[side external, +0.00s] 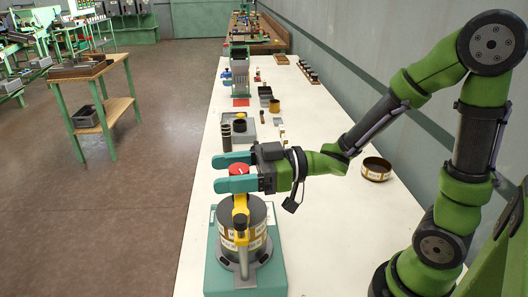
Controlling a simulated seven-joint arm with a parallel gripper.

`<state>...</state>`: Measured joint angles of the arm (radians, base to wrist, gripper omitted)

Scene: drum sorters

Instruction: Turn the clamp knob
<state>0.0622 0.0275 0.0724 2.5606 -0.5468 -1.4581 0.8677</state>
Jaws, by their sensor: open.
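The clamp knob (238,169) is red with a small white mark, on top of a yellow clamp arm (240,212). The clamp sits over a dark drum (257,226) with a labelled band, standing on a teal base (273,275) at the near end of the table. My gripper (233,172) is open and level, reaching in from the right at knob height. Its two teal fingers appear on either side of the knob, one beyond it and one nearer. The nearer finger hides the knob's lower part. I cannot tell whether either finger touches it.
The long white table (338,248) has free room right of the base. A round open ring or tin (376,169) lies on the right. Dark cylinders (226,138), a grey tray (240,130) and small parts stand behind my gripper. A wall runs along the right.

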